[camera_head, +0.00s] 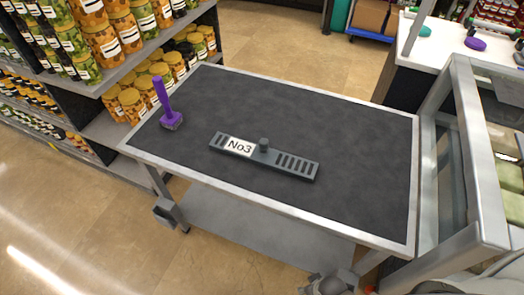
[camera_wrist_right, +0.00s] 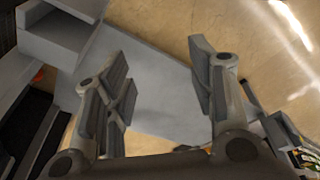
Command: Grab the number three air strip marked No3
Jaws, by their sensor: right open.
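The No3 air strip (camera_head: 285,161) is a long dark grey bar with slots, a small knob and a white label reading "No3". It lies flat on the dark top of the table (camera_head: 340,125), slightly slanted. In the right wrist view my right gripper (camera_wrist_right: 155,72) is open with nothing between its fingers. Below it are a grey surface and the tiled floor; the air strip is not in that view. A grey part at the bottom edge of the head view seems to be my right arm, below and apart from the strip. My left gripper is not in view.
A purple-handled tool (camera_head: 167,105) stands near the table's left edge. Shelves of jars (camera_head: 105,35) are at the left. A metal frame (camera_head: 470,150) rises close to the table's right side. The tabletop around the strip is mostly clear.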

